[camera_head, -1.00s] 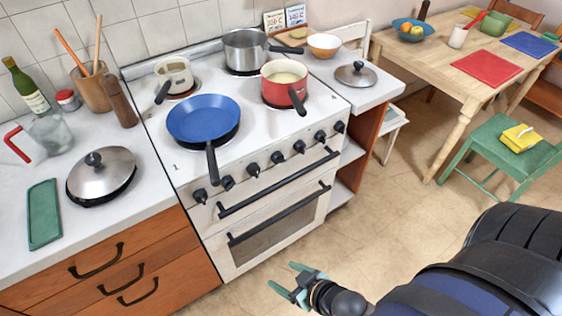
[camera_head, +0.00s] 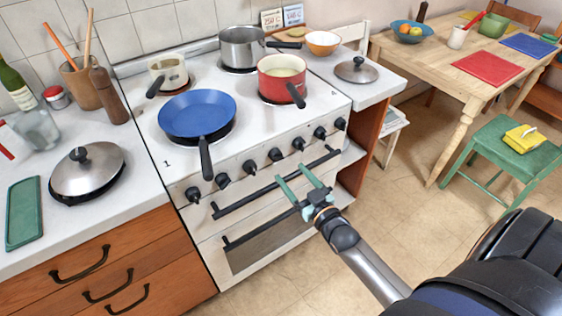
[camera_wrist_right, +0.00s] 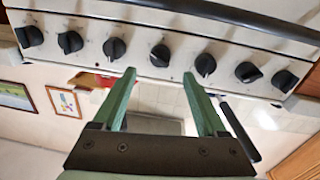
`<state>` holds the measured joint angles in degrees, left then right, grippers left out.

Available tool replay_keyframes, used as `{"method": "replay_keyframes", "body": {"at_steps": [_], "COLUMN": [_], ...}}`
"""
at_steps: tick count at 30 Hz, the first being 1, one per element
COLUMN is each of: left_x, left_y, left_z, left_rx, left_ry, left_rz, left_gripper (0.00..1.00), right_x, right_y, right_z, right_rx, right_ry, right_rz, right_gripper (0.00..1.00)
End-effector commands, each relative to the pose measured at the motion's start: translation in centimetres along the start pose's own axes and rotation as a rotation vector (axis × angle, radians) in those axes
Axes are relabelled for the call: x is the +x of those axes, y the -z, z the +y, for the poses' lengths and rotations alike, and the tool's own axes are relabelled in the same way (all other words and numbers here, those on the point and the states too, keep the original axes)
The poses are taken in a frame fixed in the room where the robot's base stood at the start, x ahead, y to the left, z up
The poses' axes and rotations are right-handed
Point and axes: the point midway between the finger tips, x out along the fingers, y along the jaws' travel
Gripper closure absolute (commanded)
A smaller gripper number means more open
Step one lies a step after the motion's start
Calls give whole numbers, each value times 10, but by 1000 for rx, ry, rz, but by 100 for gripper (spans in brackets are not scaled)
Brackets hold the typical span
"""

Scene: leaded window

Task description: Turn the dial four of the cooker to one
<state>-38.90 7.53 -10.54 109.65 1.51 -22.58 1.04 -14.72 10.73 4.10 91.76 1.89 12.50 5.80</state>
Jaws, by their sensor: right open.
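The white cooker (camera_head: 185,160) has a row of several black dials on its front. The middle dial (camera_head: 275,154), fourth from either end, also shows in the right wrist view (camera_wrist_right: 160,55), where the row looks upside down. My right gripper (camera_head: 292,174) is open and empty in front of the cooker, just below the dial row. In the right wrist view its green fingers (camera_wrist_right: 159,73) point at the middle dial, which appears between the fingertips; I see no contact. The markings around the dials are too small to read. My left gripper is not in view.
A black oven handle (camera_head: 240,197) runs below the dials, close to my right gripper. A blue pan (camera_head: 196,116) has its handle jutting over the cooker's front edge. A red pot (camera_head: 281,82) stands behind. The floor (camera_head: 400,215) to the right is clear.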

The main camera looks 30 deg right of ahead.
Motion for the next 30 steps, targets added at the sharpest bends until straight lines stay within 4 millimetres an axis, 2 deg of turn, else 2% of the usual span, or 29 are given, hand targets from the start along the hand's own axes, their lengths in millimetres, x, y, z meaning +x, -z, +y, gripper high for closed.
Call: {"method": "replay_keyframes", "body": {"at_steps": [3,10,15,24,30], "left_x": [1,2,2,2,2], "left_y": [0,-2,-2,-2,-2], "left_z": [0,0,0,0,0], "left_rx": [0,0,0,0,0], "left_ry": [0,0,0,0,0], "left_rz": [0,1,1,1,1], "left_gripper": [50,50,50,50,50], "right_x": [24,55,65,66,66], "right_y": [0,-1,-1,-1,-1], "right_z": [0,0,0,0,0], "right_rx": [-1,0,0,0,0], "right_ry": [0,0,0,0,0], "right_rz": [2,-1,-3,-2,-2], "right_gripper": [25,25,25,25,46]}}
